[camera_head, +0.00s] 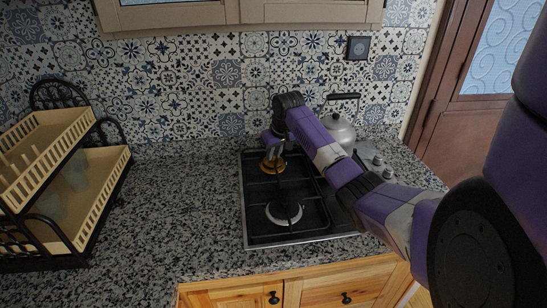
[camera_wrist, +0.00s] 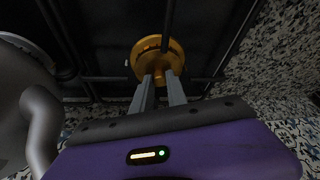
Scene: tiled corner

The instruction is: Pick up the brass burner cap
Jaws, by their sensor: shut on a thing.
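The brass burner cap (camera_wrist: 150,48) is a round golden disc at the top middle of the wrist view. My gripper (camera_wrist: 162,82) has its two grey fingers shut on the cap's near part. In the head view the brass cap (camera_head: 272,168) shows at the back left of the black gas hob (camera_head: 256,218), below my gripper (camera_head: 273,153), which partly hides it. I cannot tell whether the cap is resting on the burner or slightly above it.
A silver kettle (camera_head: 341,132) stands at the back right of the hob, close to my arm; it looms at left in the wrist view (camera_wrist: 28,105). Black grate bars surround the cap. A dish rack (camera_head: 103,190) stands far left. The speckled counter (camera_head: 185,190) between is clear.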

